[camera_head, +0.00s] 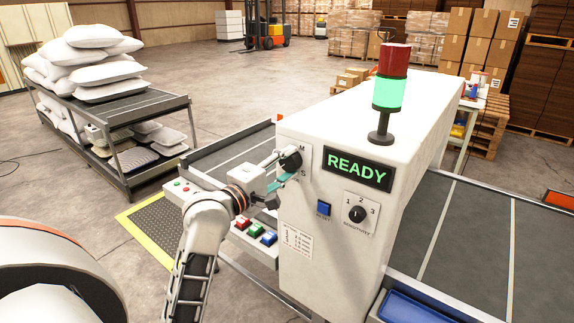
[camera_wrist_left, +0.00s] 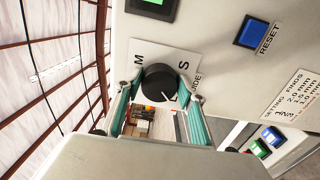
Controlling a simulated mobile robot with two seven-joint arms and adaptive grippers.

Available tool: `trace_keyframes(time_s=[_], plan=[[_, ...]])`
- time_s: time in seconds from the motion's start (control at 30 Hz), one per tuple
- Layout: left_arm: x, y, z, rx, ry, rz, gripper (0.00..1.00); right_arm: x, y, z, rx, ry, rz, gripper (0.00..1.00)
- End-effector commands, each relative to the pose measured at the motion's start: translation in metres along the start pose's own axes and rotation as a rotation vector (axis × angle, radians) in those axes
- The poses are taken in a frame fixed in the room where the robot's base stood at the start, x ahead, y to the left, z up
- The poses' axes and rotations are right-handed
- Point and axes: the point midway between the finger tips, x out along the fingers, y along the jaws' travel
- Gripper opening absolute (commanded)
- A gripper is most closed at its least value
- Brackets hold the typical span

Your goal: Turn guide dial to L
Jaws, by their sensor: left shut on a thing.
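The guide dial is a black round knob (camera_head: 291,159) on the left end of the white machine's front panel. It fills the middle of the left wrist view (camera_wrist_left: 160,84), on a white plate with the letters M and S readable; I cannot make out an L. A white pointer mark shows near the knob's lower right edge in that view. My left gripper (camera_head: 286,172) is at the dial, its teal-padded fingers (camera_wrist_left: 158,104) on either side of the knob and shut on it. Its fingers hide part of the plate. My right gripper is not in view.
A READY display (camera_head: 357,169), blue reset button (camera_head: 323,208) and sensitivity dial (camera_head: 357,214) share the panel. Red, green and blue buttons (camera_head: 254,231) sit below my left gripper. A stack light (camera_head: 389,92) stands on top. A pillow rack (camera_head: 117,110) stands left.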

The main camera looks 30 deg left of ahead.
Motion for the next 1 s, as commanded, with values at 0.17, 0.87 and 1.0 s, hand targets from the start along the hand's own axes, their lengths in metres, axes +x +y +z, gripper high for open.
trace_keyframes(time_s=[0.17,0.87,1.0], plan=[[0.0,0.001,0.0,-0.012,0.0,0.002,0.18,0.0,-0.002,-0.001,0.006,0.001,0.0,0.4],[-0.002,0.0,0.0,-0.01,0.0,0.001,0.55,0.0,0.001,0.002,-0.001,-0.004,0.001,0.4],[-0.015,-0.001,-0.001,-0.009,0.001,-0.001,0.55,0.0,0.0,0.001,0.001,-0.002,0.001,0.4]])
